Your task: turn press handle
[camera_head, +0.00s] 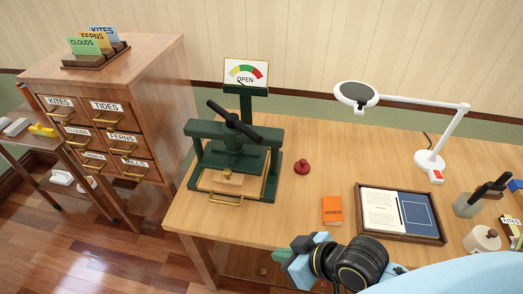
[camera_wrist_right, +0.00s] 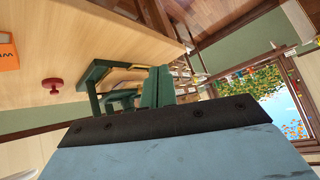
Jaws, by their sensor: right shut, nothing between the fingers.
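The dark green press (camera_head: 237,165) stands on the wooden table near its left end. Its handle (camera_head: 232,121) is a black bar with round ends on top of the press, lying diagonally in the head view. A board with a brass pull (camera_head: 225,199) sits in the press bed. My right gripper (camera_head: 281,256) is shut and empty at the table's front edge, below and right of the press, apart from it. In the right wrist view its green fingers (camera_wrist_right: 158,86) are together, with the press (camera_wrist_right: 104,78) partly hidden behind them. My left gripper is not in view.
A red knob-shaped thing (camera_head: 302,167), an orange booklet (camera_head: 332,210), a framed tray (camera_head: 362,228) and a white lamp (camera_head: 430,161) are to the right. A drawer cabinet (camera_head: 160,80) stands left of the table.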

